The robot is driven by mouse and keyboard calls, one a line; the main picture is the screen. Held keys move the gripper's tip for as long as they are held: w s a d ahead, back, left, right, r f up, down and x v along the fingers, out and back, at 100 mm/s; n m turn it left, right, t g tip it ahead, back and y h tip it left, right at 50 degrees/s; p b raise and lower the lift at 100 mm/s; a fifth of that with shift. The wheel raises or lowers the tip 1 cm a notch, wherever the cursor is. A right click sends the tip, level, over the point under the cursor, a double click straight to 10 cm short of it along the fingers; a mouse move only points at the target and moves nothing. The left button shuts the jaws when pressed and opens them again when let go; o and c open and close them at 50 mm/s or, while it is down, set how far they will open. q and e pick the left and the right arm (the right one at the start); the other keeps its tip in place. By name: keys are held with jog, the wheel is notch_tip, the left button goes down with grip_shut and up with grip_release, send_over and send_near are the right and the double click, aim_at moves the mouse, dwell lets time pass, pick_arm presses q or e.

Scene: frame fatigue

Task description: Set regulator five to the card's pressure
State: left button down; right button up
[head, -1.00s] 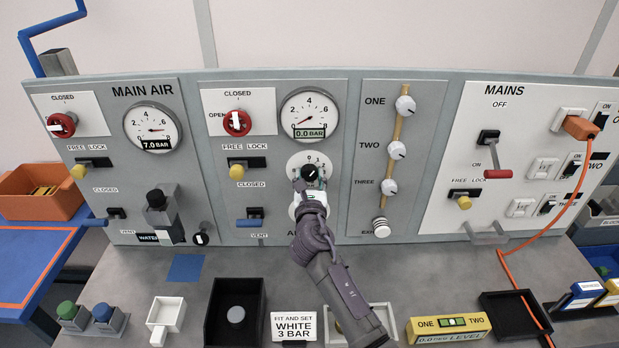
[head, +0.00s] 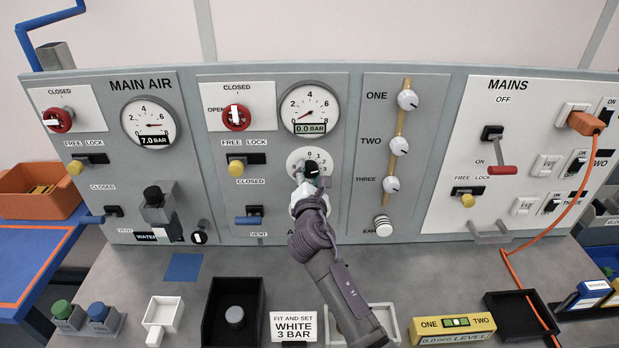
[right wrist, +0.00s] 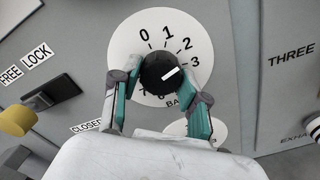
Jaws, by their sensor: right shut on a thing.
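The regulator is a black knob (right wrist: 158,72) on a round white dial (right wrist: 125,48) in the middle panel; it also shows in the head view (head: 312,168). In the right wrist view, its white mark points toward 3. My right gripper (right wrist: 160,82) is shut on the knob, one finger at each side; it also shows in the head view (head: 308,178). The fingers hide part of the lower scale. The card (head: 294,327) reads "FIT AND SET WHITE 3 BAR". The gauge (head: 308,108) above the knob has a display of 0.0 BAR. My left gripper is out of view.
A red valve (head: 236,117), yellow-knobbed lock slider (head: 237,166) and blue vent lever (head: 249,220) sit left of the knob. A rail (head: 403,130) with white knobs stands right. A black tray (head: 213,325) and level (head: 455,328) lie on the bench.

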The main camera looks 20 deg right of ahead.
jog(key=m+b, duration=0.1)
jog(key=m, duration=0.4)
jog(key=shift+b, duration=0.4)
jog(key=shift+m, duration=0.3)
jog(key=o, duration=1.2)
jog(key=shift+c, duration=0.2)
jog(key=v, duration=1.2)
